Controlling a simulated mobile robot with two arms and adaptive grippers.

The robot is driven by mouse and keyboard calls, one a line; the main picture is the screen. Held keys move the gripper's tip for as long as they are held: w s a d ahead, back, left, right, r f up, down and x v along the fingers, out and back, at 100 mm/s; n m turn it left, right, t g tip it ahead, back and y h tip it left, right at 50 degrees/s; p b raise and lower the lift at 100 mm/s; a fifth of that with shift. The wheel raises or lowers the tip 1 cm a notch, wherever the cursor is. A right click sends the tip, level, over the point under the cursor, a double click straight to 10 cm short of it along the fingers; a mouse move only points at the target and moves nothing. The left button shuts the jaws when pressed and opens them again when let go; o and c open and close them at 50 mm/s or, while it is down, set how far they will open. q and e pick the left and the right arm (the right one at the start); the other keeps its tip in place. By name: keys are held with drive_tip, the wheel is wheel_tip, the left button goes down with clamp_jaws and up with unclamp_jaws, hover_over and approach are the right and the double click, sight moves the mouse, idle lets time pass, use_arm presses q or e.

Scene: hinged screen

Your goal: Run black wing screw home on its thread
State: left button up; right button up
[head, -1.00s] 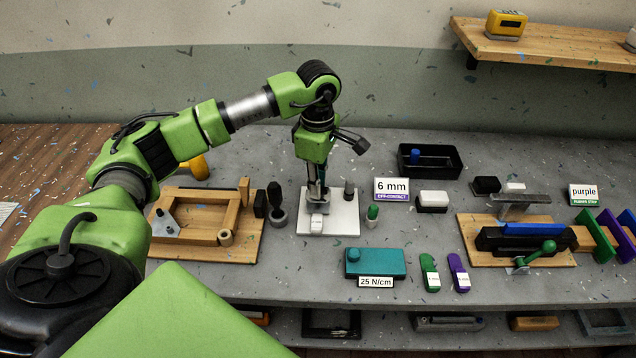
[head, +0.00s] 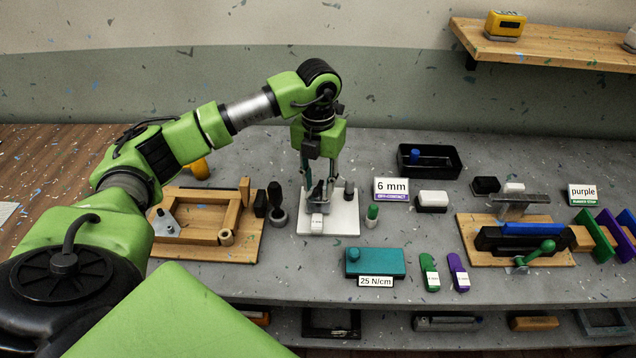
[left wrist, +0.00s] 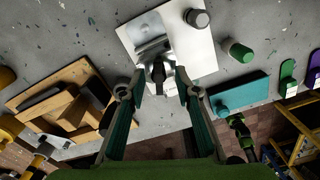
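The black wing screw (left wrist: 158,72) shows in the left wrist view as a dark shape at the near end of a grey metal fitting (left wrist: 150,30). The fitting sits on a white plate (head: 345,226), which also shows in the left wrist view (left wrist: 206,62). My left gripper (head: 319,190) points down over the plate. In the left wrist view its fingertips (left wrist: 159,76) are apart, one on each side of the screw, with gaps visible. In the head view the fingers largely hide the screw. Its thread cannot be made out. My right gripper is not in view.
A dark cylinder (head: 349,189) stands on the plate at the right. A green-topped cylinder (head: 372,213) stands just off the plate. A black tray (head: 430,160) is behind.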

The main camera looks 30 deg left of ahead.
use_arm(q)
drive_tip(key=shift+s+f, duration=0.1)
drive_tip(key=shift+r+p, duration=1.2)
drive_tip(key=shift+r, duration=0.6)
drive_tip(key=shift+f, duration=0.1)
